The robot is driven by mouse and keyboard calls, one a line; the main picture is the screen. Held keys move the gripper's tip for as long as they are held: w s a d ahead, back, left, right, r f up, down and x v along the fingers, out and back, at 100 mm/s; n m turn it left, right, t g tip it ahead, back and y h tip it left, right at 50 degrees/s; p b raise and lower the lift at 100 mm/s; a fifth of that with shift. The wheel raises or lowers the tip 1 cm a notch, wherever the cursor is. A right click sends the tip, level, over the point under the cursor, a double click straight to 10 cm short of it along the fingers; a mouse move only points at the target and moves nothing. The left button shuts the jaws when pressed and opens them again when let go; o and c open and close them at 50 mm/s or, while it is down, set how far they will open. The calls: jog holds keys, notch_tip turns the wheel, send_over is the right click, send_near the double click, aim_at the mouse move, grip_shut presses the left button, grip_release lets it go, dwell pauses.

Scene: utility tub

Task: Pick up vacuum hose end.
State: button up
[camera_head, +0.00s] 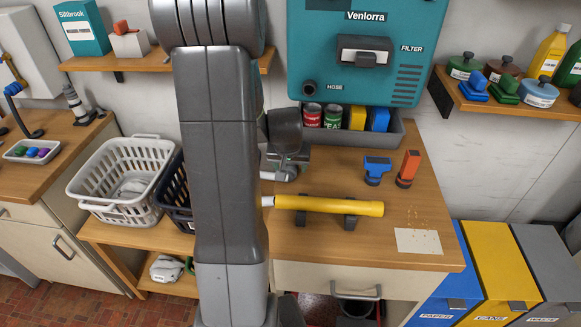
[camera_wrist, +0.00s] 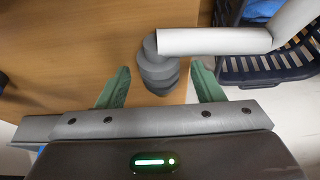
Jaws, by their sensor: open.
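A dark grey, stepped, rounded end piece (camera_wrist: 158,78) shows in the wrist view, joined to a light grey pipe (camera_wrist: 212,41) that runs right and bends upward; I take it as the vacuum hose end. My gripper (camera_wrist: 157,69) is open, with one green finger on each side of this piece and gaps between. In the head view my gripper is low over the wooden bench, partly hidden behind my arm. The teal Venlorra vacuum unit (camera_head: 350,30) hangs on the wall, with a dark port marked HOSE.
A yellow tube (camera_head: 330,205) lies on dark holders on the bench (camera_head: 320,250). A blue tool (camera_head: 376,170) and an orange tool (camera_head: 408,168) stand to the right. A white basket (camera_head: 110,160) and a dark basket (camera_wrist: 245,72) are at the left in the head view.

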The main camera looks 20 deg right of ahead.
jog(key=shift+w+f, duration=0.1)
jog(key=shift+f, duration=0.2)
jog(key=c, duration=1)
jog(key=shift+r, duration=0.1)
